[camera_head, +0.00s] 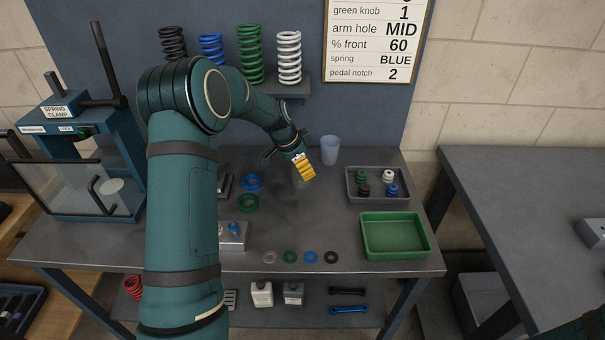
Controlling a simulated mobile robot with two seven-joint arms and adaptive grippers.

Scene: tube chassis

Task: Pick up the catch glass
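A pale bluish, see-through cup (330,149), which looks like the catch glass, stands upright at the back of the grey workbench. My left arm reaches over the bench from the lower left. Its gripper (304,171), with yellow ribbed finger parts, is just left of the cup and slightly nearer to me, pointing down and to the right. A gap shows between gripper and cup. I cannot tell whether the fingers are open or shut. A faint pale patch below them is too unclear to name. My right gripper is not in view; only a bit of that arm shows bottom right.
A dark tray (352,194) with several coloured knobs and a green tray (366,249) are on the right. Coloured rings (290,257) lie along the front. A spring clamp machine (75,150) stands left. Springs (250,55) stand on a shelf behind. A second table (540,200) is at right.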

